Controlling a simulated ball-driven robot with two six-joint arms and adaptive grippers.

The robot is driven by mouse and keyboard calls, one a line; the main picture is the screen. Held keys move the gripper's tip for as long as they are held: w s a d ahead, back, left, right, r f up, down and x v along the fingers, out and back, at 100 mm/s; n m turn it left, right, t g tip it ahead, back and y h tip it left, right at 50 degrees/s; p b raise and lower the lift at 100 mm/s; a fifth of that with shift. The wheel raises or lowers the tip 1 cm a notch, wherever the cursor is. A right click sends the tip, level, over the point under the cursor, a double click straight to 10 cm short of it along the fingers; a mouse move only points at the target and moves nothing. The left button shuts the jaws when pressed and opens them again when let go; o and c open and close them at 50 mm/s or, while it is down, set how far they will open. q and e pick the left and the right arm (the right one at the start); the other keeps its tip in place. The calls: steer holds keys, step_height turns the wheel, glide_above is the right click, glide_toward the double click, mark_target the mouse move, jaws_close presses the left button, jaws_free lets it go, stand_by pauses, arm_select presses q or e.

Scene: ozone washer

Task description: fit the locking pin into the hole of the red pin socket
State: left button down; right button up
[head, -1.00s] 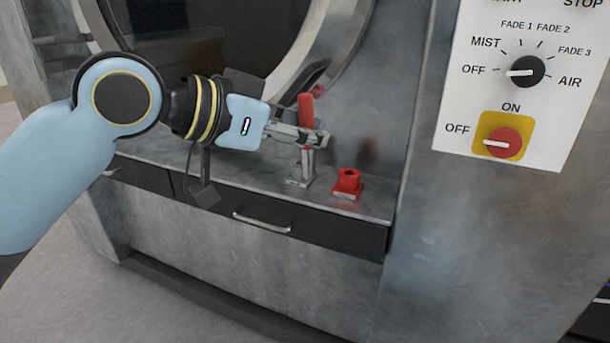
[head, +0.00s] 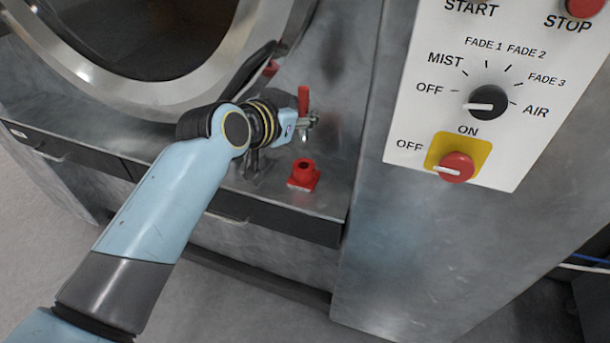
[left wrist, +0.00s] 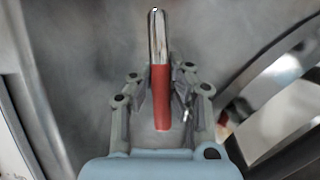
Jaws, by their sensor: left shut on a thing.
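The locking pin (head: 303,97) has a red handle and a shiny metal shaft. My left gripper (head: 308,122) is shut on it, with the red handle up and the metal end pointing down. In the left wrist view the pin (left wrist: 161,90) lies between both fingers (left wrist: 162,100), its bare metal end sticking out past them. The red pin socket (head: 304,176) stands on the metal ledge, with a dark hole in its top. The pin's lower end is above the socket and apart from it. My right gripper is not in view.
A grey holder (head: 249,170) stands on the ledge left of the socket, partly hidden by my left arm. The round door ring (head: 150,100) is at the left. The control panel (head: 420,125) with knobs is at the right. The ledge drops off at its front edge.

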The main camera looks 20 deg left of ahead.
mark_target(301, 136)
arm_select(q)
step_height(301, 136, down, 5)
steer(key=shift+r, duration=0.1)
steer(key=shift+f, duration=0.4)
step_height(301, 136, down, 4)
steer(key=shift+b, duration=0.5)
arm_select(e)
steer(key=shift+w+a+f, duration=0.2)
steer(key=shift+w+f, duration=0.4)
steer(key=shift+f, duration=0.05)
arm_select(q)
steer(key=shift+f, duration=0.1)
steer(key=c, duration=1.3)
jaws_free()
steer(key=shift+c, duration=0.2)
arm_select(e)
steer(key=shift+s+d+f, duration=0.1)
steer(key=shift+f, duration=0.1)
